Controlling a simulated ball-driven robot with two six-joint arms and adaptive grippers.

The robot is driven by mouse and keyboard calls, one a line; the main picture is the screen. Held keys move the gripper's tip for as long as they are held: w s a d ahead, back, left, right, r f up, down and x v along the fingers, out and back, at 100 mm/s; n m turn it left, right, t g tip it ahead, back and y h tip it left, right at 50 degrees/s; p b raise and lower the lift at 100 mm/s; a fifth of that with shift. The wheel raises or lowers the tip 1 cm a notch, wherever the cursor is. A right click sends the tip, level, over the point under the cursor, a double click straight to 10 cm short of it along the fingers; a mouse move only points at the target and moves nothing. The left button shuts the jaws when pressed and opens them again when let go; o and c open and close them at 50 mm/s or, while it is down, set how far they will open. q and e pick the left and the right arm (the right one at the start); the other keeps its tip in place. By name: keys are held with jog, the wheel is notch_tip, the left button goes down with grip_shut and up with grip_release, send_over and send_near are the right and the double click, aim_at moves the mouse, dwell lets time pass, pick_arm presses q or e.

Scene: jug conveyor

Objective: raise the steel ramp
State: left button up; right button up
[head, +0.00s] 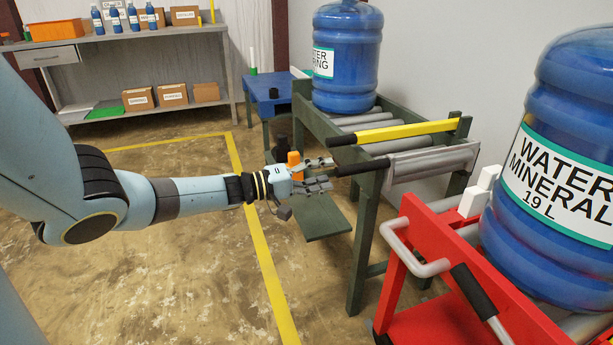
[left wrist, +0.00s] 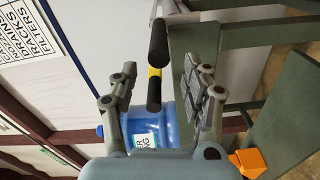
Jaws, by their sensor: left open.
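The steel ramp (head: 432,163) is a grey plate hanging at the near end of the green conveyor frame, below a yellow bar (head: 405,131). A black grip (head: 362,167) sticks out to the left from the ramp's side. My left gripper (head: 326,173) is open, just left of that grip, its fingertips close to the grip's end. In the left wrist view the open fingers (left wrist: 160,75) stand either side of two black grips, with yellow showing between these. Whether the fingers touch a grip, I cannot tell. My right gripper is not in view.
A blue water jug (head: 345,60) stands on the conveyor rollers. A red cart (head: 425,228) carries another jug (head: 560,150) at the right. A blue table (head: 268,88) and a shelf bench (head: 130,37) stand behind.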

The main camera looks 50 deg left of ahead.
pick_arm(q)
jog(key=v, duration=0.4)
jog(key=shift+s+a, duration=0.15)
jog(key=shift+s, duration=0.05)
dwell(0.3)
jog(key=s+d+f+n+g+y+p, duration=0.1)
jog(key=s+d+f+g+y+p, duration=0.3)
jog(key=s+f, duration=0.85)
jog(key=s+d+f+g+y+p, duration=0.1)
jog(key=s+d+f+g+y, duration=0.15)
jog(key=s+d+f, duration=0.75)
jog(key=s+d+f+m+g, duration=0.1)
jog(key=s+f+m+g, duration=0.2)
jog(key=s, duration=0.6)
jog(key=s+d+f+m+g+y, duration=0.1)
jog(key=s+f+m+g, duration=0.2)
jog(key=s, duration=0.6)
jog(key=s+d+f+m+g, duration=0.2)
jog(key=s+f+m, duration=0.3)
jog(key=s, duration=0.4)
jog(key=shift+s+f+m+g+p, duration=0.3)
jog(key=shift+s+m+g, duration=0.1)
jog(key=shift+m+g, duration=0.5)
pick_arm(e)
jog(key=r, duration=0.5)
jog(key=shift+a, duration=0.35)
